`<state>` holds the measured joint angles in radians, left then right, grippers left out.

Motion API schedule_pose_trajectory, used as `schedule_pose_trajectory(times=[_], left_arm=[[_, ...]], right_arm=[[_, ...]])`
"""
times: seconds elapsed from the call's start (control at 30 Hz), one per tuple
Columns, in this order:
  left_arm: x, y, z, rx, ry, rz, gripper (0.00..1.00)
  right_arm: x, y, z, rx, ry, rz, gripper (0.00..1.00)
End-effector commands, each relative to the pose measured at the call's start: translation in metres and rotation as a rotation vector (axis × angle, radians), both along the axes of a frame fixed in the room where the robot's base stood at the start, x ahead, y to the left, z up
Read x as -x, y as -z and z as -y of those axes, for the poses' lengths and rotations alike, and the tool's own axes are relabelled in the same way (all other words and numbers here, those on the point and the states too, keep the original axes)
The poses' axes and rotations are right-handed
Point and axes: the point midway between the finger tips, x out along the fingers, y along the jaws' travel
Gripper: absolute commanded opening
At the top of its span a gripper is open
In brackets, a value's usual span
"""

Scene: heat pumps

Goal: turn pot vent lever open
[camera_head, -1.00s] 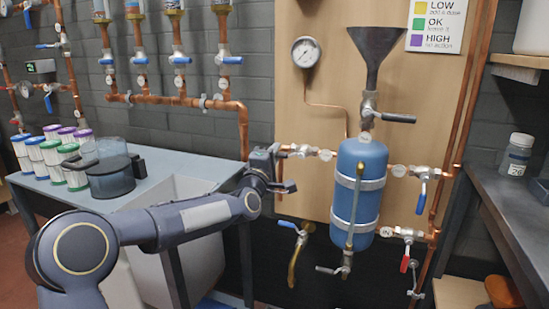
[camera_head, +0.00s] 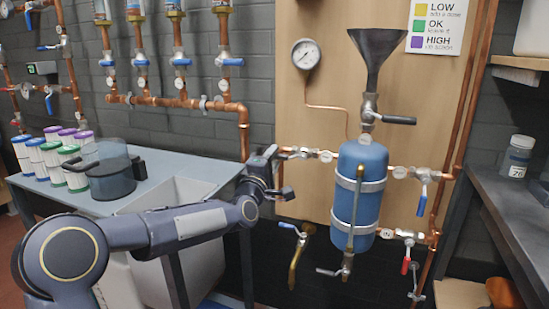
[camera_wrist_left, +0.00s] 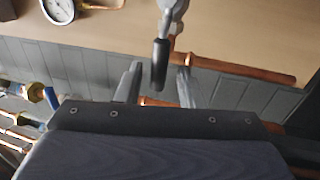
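The blue pot (camera_head: 359,203) hangs on the wooden board, with a dark funnel (camera_head: 374,58) above it. A black-handled lever (camera_head: 398,120) sticks out right below the funnel. My left gripper (camera_head: 280,178) is at the left of the pot, by the copper pipe and valve (camera_head: 306,152). In the left wrist view, my left gripper (camera_wrist_left: 160,85) is open, and a black lever (camera_wrist_left: 160,62) on a metal valve stem hangs between its fingers, apparently unclamped. That lever is hidden behind the gripper in the head view. No label shows which lever is the vent. My right gripper is out of view.
A blue lever (camera_head: 422,199) and a red lever (camera_head: 405,266) are right of the pot. Another blue-lever valve (camera_head: 289,226) sits below my left gripper. A gauge (camera_head: 306,54) is above. A grey bench (camera_head: 150,192) with canisters stands left.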

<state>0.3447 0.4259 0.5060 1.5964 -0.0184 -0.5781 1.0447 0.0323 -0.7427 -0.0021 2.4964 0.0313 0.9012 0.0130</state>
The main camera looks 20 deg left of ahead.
Motion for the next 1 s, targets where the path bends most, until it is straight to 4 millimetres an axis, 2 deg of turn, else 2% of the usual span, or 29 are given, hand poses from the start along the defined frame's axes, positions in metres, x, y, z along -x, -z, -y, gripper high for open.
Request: schedule_pose_trajectory(times=[0.2, 0.33, 0.5, 0.9, 1.0], left_arm=[[0.038, 0.008, -0.002, -0.003, -0.003, -0.002, 0.34], [0.053, 0.011, -0.003, -0.002, -0.002, -0.001, 0.34], [0.06, 0.013, -0.002, 0.0, 0.0, -0.002, 0.34], [0.06, 0.013, -0.002, -0.004, 0.0, -0.004, 0.34], [0.069, 0.015, 0.004, -0.071, 0.011, -0.044, 0.34]], right_arm=[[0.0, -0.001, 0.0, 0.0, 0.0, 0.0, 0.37], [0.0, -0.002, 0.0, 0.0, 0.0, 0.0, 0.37], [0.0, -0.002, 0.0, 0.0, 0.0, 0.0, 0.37], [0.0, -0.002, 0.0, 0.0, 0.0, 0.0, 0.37], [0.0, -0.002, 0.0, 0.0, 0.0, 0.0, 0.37]])
